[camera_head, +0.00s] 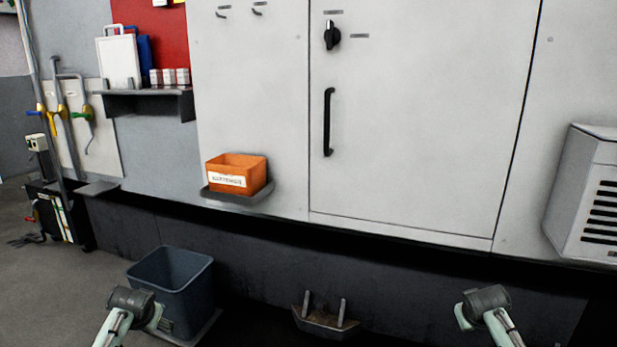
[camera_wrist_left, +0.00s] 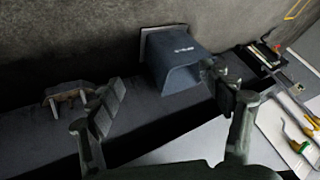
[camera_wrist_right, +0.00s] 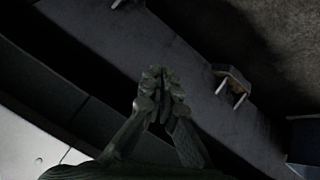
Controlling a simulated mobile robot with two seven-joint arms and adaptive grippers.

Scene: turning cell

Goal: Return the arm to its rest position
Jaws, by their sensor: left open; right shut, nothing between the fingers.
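My left arm shows at the lower left of the head view, in front of the blue-grey bin. In the left wrist view my left gripper (camera_wrist_left: 165,100) is open, its two fingers wide apart with nothing between them. My right arm shows at the lower right of the head view, in front of the dark lower wall; its fingertips cannot be made out there. In the right wrist view my right gripper (camera_wrist_right: 160,80) is shut, its fingertips together and empty.
A blue-grey bin (camera_head: 182,285) stands on the floor near my left arm. A low bracket with two upright pegs (camera_head: 325,321) sits between the arms. An orange box (camera_head: 237,170) rests on a small shelf on the pale cabinet (camera_head: 420,130). A grey vented unit (camera_head: 585,195) juts out at right.

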